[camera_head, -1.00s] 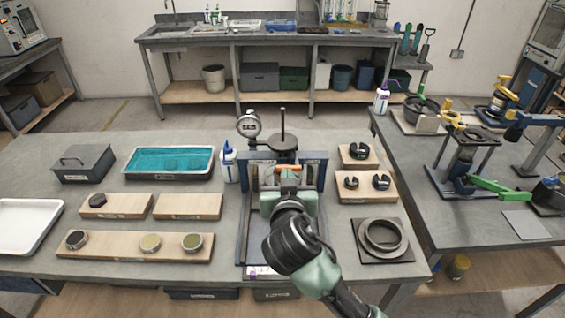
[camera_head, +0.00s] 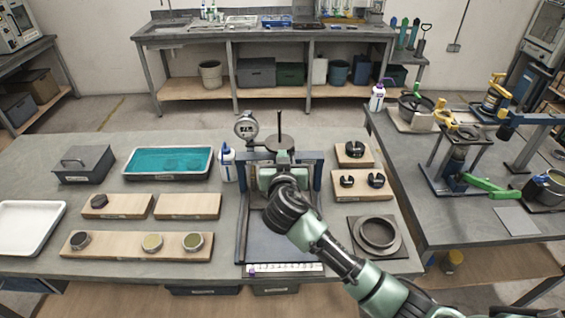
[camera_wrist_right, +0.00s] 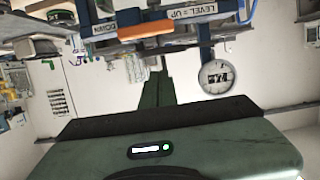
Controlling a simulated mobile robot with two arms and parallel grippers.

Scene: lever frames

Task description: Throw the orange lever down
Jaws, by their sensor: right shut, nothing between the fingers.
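The orange lever (camera_wrist_right: 146,29) shows in the right wrist view as a short orange bar at the top centre, between the blue frame's labels reading DOWN and LEVEL = UP. In the head view my arm hides it. The blue frame (camera_head: 318,172) stands on the middle of the bench. My right gripper (camera_wrist_right: 156,80) is shut and empty, pointing at the frame close to the lever; I cannot tell whether it touches. In the head view its body (camera_head: 272,178) is in front of the frame and the fingertips are hidden. My left gripper is not in view.
A dial gauge (camera_head: 245,127) stands behind the frame, with a white bottle (camera_head: 228,163) at its left. Wooden boards (camera_head: 188,207) with small parts lie left. A ring on a dark plate (camera_head: 379,235) lies right. The grey base (camera_head: 280,250) before the frame is clear.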

